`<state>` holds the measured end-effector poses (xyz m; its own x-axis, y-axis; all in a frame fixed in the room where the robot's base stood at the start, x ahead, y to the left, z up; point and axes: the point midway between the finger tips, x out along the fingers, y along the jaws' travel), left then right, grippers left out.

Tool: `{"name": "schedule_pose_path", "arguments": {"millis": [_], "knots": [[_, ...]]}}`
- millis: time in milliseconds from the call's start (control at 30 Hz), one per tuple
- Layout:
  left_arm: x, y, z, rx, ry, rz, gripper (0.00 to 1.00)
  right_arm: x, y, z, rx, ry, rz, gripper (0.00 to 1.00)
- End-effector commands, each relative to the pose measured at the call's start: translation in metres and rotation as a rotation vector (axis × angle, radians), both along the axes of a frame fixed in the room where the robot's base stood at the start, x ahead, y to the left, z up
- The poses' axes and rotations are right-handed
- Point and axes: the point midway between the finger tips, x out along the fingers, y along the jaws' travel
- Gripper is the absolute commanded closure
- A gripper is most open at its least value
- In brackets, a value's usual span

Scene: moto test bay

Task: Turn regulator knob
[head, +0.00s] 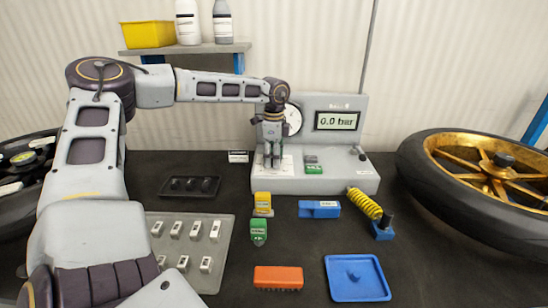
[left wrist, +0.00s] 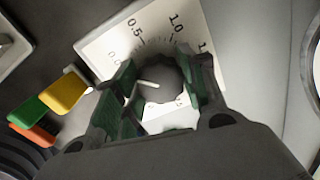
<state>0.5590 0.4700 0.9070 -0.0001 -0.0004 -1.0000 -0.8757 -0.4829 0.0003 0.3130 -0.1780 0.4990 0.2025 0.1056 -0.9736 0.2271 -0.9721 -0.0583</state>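The regulator knob (left wrist: 163,76) is dark and round with a white pointer mark, on a white scale card (left wrist: 112,45) marked 0.5 and 1.0. My left gripper (head: 271,163) points down over the left part of the grey test unit (head: 335,183). In the left wrist view my left gripper (left wrist: 164,88) has its green-padded fingers apart on either side of the knob; firm contact is not clear. In the head view the gripper hides the knob. The display (head: 338,121) reads 0.0 bar. My right gripper is not in view.
A gauge (head: 293,119) stands just behind the gripper. Yellow (head: 263,201) and green (head: 258,230) blocks, a blue block (head: 319,209) and a yellow spring part (head: 365,203) lie in front of the unit.

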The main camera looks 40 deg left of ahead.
Motion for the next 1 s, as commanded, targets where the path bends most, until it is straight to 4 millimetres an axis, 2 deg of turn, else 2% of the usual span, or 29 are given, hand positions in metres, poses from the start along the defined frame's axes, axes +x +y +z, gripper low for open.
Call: {"name": "schedule_pose_path", "arguments": {"millis": [33, 133, 567, 1000], "knots": [[0.0002, 0.0001, 0.0001, 0.0, -0.001, 0.0, 0.71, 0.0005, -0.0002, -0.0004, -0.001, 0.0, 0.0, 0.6], [0.0003, 0.0001, 0.0001, 0.0, -0.001, 0.0, 0.82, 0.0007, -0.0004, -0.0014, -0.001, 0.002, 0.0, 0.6], [0.0003, 0.0004, 0.0001, 0.001, 0.0, -0.052, 0.82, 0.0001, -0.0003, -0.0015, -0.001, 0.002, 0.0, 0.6], [0.0007, 0.0005, 0.0004, 0.003, -0.001, -0.29, 0.82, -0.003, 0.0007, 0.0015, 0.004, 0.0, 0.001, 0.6]]}}
